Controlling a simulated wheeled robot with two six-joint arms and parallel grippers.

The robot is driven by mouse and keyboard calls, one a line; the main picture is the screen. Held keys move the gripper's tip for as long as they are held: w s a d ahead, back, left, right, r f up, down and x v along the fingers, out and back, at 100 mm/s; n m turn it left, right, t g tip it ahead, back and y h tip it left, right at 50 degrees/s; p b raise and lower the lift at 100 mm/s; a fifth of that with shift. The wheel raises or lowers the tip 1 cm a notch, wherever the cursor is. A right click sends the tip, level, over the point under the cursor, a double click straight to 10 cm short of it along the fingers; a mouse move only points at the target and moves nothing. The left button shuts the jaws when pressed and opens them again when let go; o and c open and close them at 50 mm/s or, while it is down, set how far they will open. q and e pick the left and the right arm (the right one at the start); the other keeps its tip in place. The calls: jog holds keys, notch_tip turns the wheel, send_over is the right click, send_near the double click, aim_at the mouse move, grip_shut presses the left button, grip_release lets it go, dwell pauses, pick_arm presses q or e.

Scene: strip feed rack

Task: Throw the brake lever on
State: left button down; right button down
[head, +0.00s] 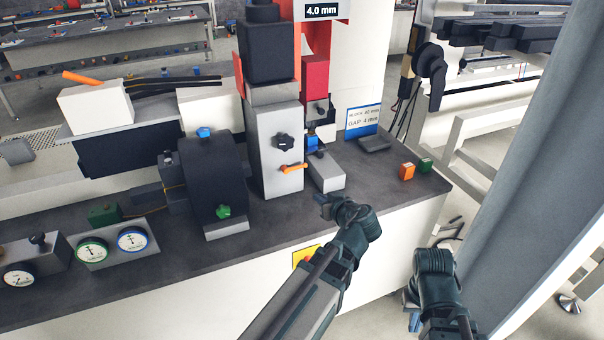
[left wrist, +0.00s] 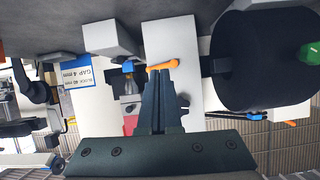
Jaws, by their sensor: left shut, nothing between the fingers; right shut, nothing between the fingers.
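An orange-handled lever (head: 292,168) sits low on the front of a grey upright block (head: 272,130); its handle lies nearly level. It also shows in the left wrist view (left wrist: 163,66), just beyond my left fingertips. Another orange lever (head: 82,78) lies on a white box at the far left. No label shows which is the brake lever. My left gripper (head: 322,203) is shut and empty, in front of the bench, apart from the grey block and to the lower right of its lever. My right gripper (head: 412,310) is shut and empty, low at the right, partly hidden.
A dark drum housing with a green knob (head: 222,211) stands left of the grey block. A small grey block (head: 326,172) and a gap sign (head: 362,119) stand to its right. Orange and green buttons (head: 407,171) sit near the right edge. Gauges (head: 91,250) line the front left.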

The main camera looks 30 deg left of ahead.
pick_arm(q)
jog(key=w+a+r+n+t+y, duration=0.2)
jog(key=w+a+r+t, duration=0.1)
jog(key=r, duration=0.1)
jog(key=b, duration=0.3)
send_near(294, 167)
jog(key=w+a+r, duration=0.3)
jog(key=w, duration=0.2)
jog(key=shift+w+a+f+b, duration=0.15)
jog(key=shift+w+f+b, duration=0.05)
jog(key=shift+f+b, duration=0.55)
jog(key=shift+w+a+f+b, duration=0.2)
jog(key=shift+f+b, duration=0.5)
